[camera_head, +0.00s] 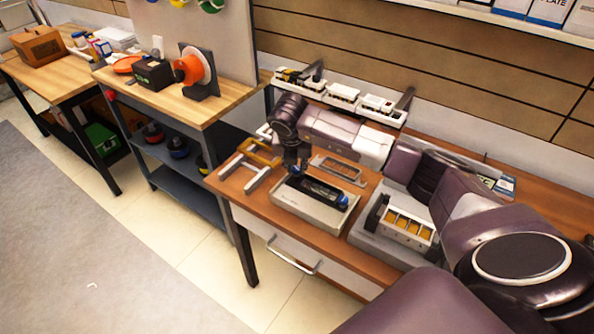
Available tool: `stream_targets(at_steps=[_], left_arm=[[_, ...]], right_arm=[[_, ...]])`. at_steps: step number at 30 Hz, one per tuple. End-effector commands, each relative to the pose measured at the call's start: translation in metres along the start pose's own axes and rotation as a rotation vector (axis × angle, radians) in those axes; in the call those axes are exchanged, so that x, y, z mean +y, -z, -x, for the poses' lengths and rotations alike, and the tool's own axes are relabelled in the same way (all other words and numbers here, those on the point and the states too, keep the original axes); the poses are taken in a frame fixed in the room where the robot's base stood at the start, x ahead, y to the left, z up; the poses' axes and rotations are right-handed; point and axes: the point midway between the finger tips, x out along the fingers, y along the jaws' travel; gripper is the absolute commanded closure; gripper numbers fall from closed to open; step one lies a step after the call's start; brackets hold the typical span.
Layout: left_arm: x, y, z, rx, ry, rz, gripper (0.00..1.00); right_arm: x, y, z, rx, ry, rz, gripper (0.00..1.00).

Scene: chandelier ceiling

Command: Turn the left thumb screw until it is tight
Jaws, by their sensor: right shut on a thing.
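A dark rectangular device (318,189) lies in a pale grey tray-like fixture (300,212) on the wooden bench. A blue thumb screw (343,199) shows at the right end of the device. My right gripper (296,171) reaches down from above onto the device's left end. It is shut at the place of the left thumb screw, which its fingers mostly hide. My left gripper is out of view.
A silver frame (338,169) lies behind the fixture, and a grey handle-like part (257,181) lies to its left. A grey holder with yellow-orange cells (405,228) stands at the right. White bins (343,95) line the back.

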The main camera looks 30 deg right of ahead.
Motion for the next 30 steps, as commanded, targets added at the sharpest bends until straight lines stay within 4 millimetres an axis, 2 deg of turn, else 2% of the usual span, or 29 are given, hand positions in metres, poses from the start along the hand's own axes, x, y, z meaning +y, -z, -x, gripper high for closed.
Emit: stream_targets(at_steps=[3, 15, 30], left_arm=[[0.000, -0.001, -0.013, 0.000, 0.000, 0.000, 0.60], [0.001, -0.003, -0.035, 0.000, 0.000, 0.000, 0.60], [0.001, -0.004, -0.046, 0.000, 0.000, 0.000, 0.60]], right_arm=[[0.003, -0.001, -0.002, -0.004, 0.038, -0.103, 1.00], [0.005, -0.002, -0.001, -0.003, 0.176, -0.435, 1.00], [0.006, -0.004, 0.000, -0.003, 0.266, -0.653, 1.00]])
